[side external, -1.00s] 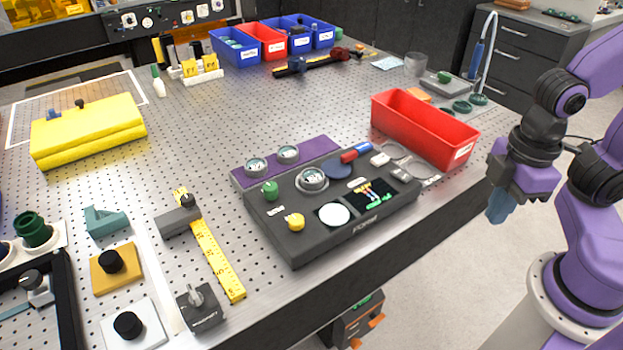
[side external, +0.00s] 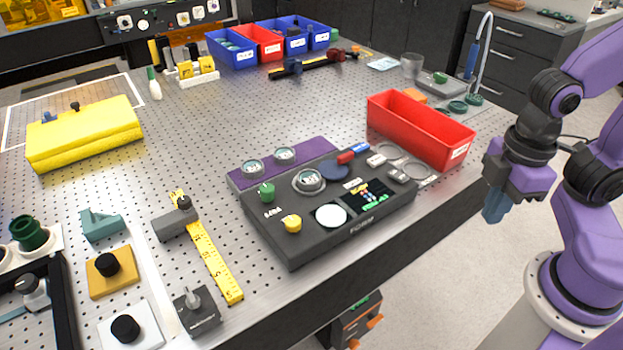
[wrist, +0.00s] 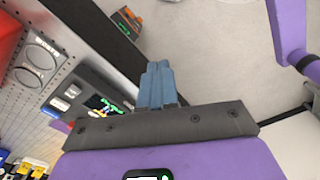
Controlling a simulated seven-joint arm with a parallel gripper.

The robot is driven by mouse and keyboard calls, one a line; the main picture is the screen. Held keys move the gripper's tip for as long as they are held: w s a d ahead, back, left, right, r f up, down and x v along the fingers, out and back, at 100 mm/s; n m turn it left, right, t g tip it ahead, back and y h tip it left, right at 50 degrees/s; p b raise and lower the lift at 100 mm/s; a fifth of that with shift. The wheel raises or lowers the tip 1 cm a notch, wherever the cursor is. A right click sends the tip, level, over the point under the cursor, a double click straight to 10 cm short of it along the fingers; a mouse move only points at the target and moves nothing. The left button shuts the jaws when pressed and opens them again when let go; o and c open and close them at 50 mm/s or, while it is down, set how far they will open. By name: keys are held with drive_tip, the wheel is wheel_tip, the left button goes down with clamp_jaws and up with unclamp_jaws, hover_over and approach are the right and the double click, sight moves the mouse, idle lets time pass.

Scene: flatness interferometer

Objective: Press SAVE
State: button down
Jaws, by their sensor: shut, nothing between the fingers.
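A dark instrument box marked FORM (side external: 290,247) lies near the table's front edge. It carries a green knob (side external: 266,192), a yellow knob (side external: 292,223), a pale round disc (side external: 331,216) and a small lit screen (side external: 367,195). Two pale keys sit at its right end, one nearer the back (side external: 376,160) and one nearer the front (side external: 397,174); they also show in the wrist view (wrist: 60,103). I cannot read which control is labelled SAVE. My gripper (side external: 493,213) is shut and empty, pointing down beyond the table's edge, right of the box. Its blue fingers show in the wrist view (wrist: 157,84).
A red bin (side external: 420,130) stands behind the box's right end, near my gripper. The perforated table behind the box is largely clear.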

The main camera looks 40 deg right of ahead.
drive_tip(key=w+r+t+y, duration=0.15)
drive_tip(key=w+t, duration=0.45)
drive_tip(key=w, duration=1.1)
drive_tip(key=r+n+y, duration=0.1)
drive_tip(key=n+y, duration=0.3)
drive_tip(key=n, duration=0.1)
hover_over(381, 160)
drive_tip(key=shift+r+t, duration=0.2)
drive_tip(key=shift+t, duration=0.1)
drive_tip(key=shift+f, duration=4.4)
drive_tip(key=shift+f, duration=0.2)
drive_tip(key=shift+f, duration=0.25)
